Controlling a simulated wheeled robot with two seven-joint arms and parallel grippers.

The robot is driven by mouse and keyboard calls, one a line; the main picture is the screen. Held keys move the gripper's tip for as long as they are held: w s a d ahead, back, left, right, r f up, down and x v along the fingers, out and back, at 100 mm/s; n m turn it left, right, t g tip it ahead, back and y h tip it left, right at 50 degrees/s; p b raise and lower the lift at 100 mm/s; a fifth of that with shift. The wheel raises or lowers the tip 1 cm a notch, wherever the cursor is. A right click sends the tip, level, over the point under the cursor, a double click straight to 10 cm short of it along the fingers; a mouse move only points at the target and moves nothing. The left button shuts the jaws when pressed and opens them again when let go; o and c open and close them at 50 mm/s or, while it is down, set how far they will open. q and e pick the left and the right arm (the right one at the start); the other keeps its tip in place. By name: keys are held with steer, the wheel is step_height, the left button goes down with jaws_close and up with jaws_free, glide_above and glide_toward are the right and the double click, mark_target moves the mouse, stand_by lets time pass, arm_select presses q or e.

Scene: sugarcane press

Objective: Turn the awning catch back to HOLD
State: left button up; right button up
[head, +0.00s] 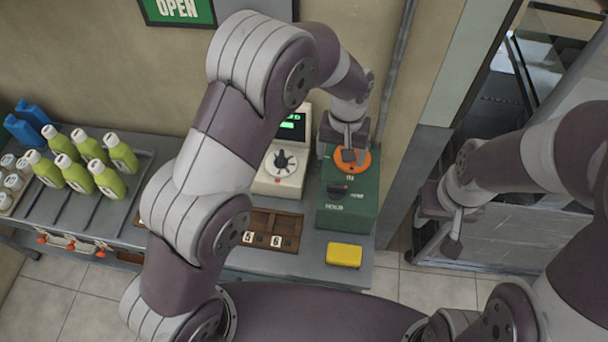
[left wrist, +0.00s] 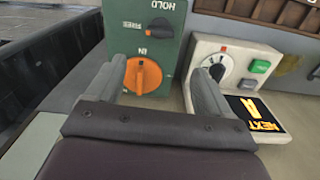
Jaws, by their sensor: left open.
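The green box (head: 328,218) stands on the right end of the counter. Its black catch knob (head: 338,188) sits by the labels FREE and HOLD; its handle appears turned toward FREE. In the left wrist view the black knob (left wrist: 159,28) lies beyond the orange knob (left wrist: 143,76), marked IN. My left gripper (head: 348,154) is over the orange knob and partly hides it in the head view. Its fingers (left wrist: 162,75) are apart, with the orange knob showing between them; contact cannot be told. My right gripper (head: 453,232) hangs right of the counter, away from the box.
A cream dial unit (head: 272,182) with a green display stands left of the box. A yellow block (head: 344,255) and a brown tray (head: 289,232) lie in front. Several green bottles (head: 75,171) stand at the left. A grey pipe (head: 399,70) runs up the wall behind.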

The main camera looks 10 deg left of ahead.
mark_target(337, 186)
arm_select(q)
steer(key=shift+n, duration=0.4)
steer(key=f+p, duration=0.1)
steer(key=f, duration=0.2)
steer(key=f+p, duration=0.1)
steer(key=f, duration=0.3)
steer(key=f+p, duration=0.1)
steer(key=f, duration=0.3)
steer(key=shift+s+f, duration=0.2)
steer(key=shift+s, duration=0.2)
steer(key=shift+s+d+f, duration=0.1)
steer(key=shift+d+f, duration=0.1)
steer(key=shift+f, duration=0.15)
arm_select(e)
steer(key=r, duration=0.3)
steer(key=shift+s+d+r, duration=0.3)
steer(key=shift+s, duration=0.1)
arm_select(q)
steer(key=c, duration=1)
steer(key=shift+c, duration=0.2)
arm_select(e)
steer(key=shift+w, duration=0.1)
